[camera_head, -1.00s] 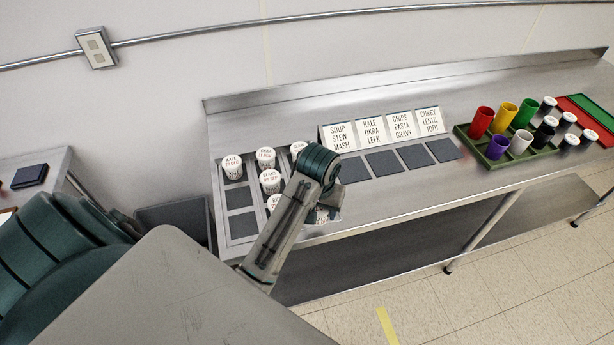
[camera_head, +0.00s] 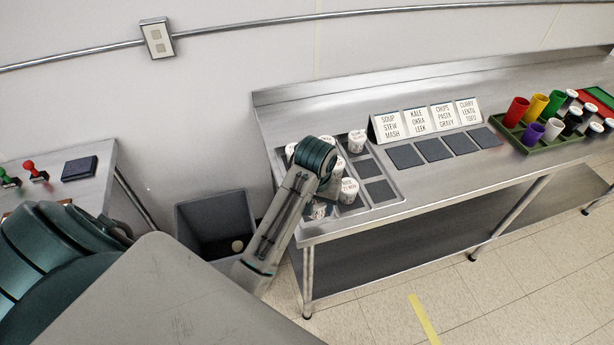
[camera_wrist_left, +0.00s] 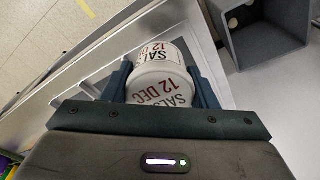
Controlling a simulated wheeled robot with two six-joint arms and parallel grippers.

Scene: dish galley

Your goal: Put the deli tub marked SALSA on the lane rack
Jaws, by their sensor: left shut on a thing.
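The deli tub marked SALSA (camera_wrist_left: 160,78) is white with black and red lettering and a 12 DEC date. In the left wrist view it sits between the jaws of my left gripper (camera_wrist_left: 160,88), which is shut on it. In the head view the left gripper (camera_head: 319,203) is over the front left part of the lane rack (camera_head: 385,208), mostly hidden by my arm. The rack is a steel frame with dark square pads. I cannot tell whether the tub touches it. My right gripper is not in view.
Other white tubs stand in the rack, one at the back right (camera_head: 357,142) and one in the middle lane (camera_head: 349,191). The right lane's front pads are bare. Label cards (camera_head: 431,119) stand behind dark pads. A grey bin (camera_head: 212,222) is left of the counter.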

